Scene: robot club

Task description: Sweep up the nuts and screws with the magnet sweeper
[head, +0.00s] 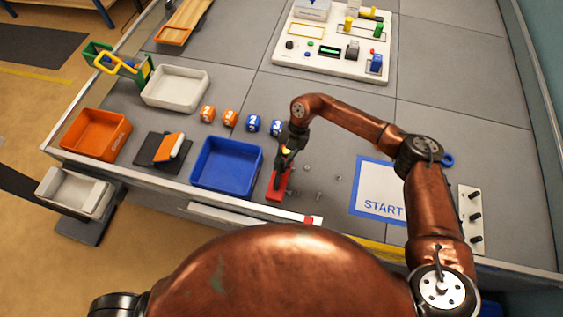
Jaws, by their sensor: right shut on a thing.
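The magnet sweeper (279,186) has a red block-shaped base and stands at the table's front, just right of the blue bin. My right gripper (286,156) is shut on its upper part, from above. The handle is mostly hidden by the dark fingers. The base looks to be on or just above the table; I cannot tell which. Several small grey nuts and screws (318,196) lie scattered to the right of the sweeper. They are too small to tell apart. My left gripper is not in view.
A blue bin (197,175), an orange bin (70,150) and a white bin (151,93) stand to the left. Numbered cubes (230,118) line up behind the blue bin. A START mat (367,207) lies right. A white control panel (300,68) is at the back.

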